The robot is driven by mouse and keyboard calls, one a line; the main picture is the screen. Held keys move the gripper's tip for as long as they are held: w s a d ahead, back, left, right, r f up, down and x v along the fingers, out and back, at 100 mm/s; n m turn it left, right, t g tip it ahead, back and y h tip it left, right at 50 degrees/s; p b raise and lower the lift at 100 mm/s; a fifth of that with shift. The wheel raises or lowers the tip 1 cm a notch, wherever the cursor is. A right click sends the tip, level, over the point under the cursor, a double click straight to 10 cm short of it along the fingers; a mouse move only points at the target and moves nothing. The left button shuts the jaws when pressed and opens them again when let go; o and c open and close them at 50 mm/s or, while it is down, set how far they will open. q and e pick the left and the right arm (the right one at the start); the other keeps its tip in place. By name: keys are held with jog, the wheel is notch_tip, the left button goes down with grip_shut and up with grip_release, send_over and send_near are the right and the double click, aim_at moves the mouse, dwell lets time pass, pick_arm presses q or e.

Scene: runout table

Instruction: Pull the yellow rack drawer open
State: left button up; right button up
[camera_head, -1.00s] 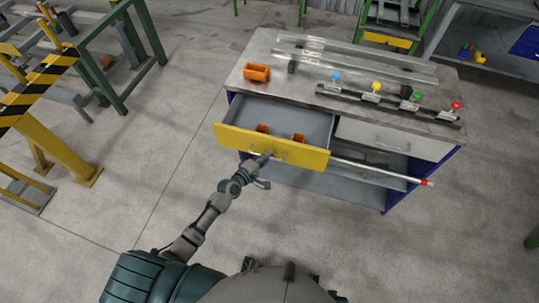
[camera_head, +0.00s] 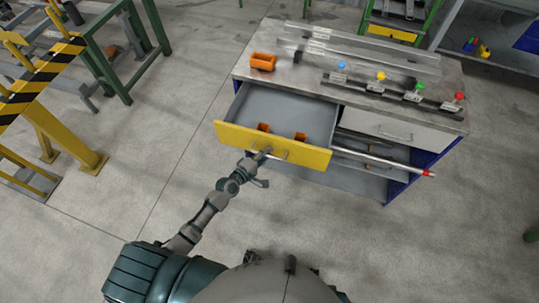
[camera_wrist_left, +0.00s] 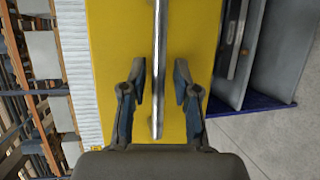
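The yellow rack drawer (camera_head: 250,138) is pulled well out of the left side of the workbench, with its grey inside showing. Two orange parts lie in it, close behind the yellow front. Its metal bar handle (camera_wrist_left: 158,60) runs upright in the left wrist view. My left gripper (camera_head: 264,154) is at the handle, in front of the drawer. In the wrist view its two fingers (camera_wrist_left: 159,82) stand on either side of the bar, with a visible gap on each side. The fingers are open. My right gripper is not in view.
The workbench top (camera_head: 290,82) carries an orange block (camera_head: 262,61), clear rails and a strip with coloured knobs. A closed grey drawer (camera_head: 385,126) is at right. A red-tipped rod (camera_head: 400,168) sticks out below it. A yellow-black barrier stands at left. The floor between is clear.

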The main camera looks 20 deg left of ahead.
pick_arm(q)
jog(key=shift+a, duration=0.15)
jog(key=shift+s, duration=0.5)
jog(key=v, duration=1.1)
jog(key=shift+w+a+f, duration=0.1)
jog(key=shift+a+f, duration=0.05)
jog(key=shift+f, duration=0.05)
